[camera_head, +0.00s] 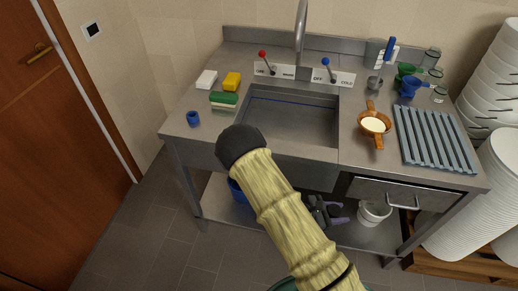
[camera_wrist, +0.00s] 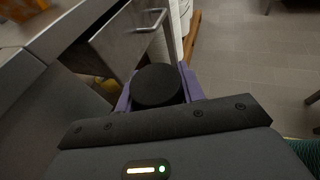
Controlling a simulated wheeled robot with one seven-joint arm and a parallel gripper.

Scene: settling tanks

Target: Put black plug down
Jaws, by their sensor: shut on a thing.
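The black plug (camera_wrist: 157,85) is a round, flat-topped dark disc in the wrist view. My gripper (camera_wrist: 158,92) is shut on it, with a purple finger at each side. In the head view my gripper (camera_head: 327,212) is low in front of the bench, below worktop height and left of the white bucket. The plug cannot be told apart from the dark gripper parts there. The steel sink basin (camera_head: 300,120) is partly hidden by my arm, and its visible floor looks empty.
The drawer (camera_head: 385,190) with a bar handle is near my gripper. A white bucket (camera_head: 375,213) and a blue bucket (camera_head: 237,192) stand on the lower shelf. A brown strainer (camera_head: 374,121), a slatted blue rack (camera_head: 432,139) and sponges crowd the worktop. The front left worktop has bare room.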

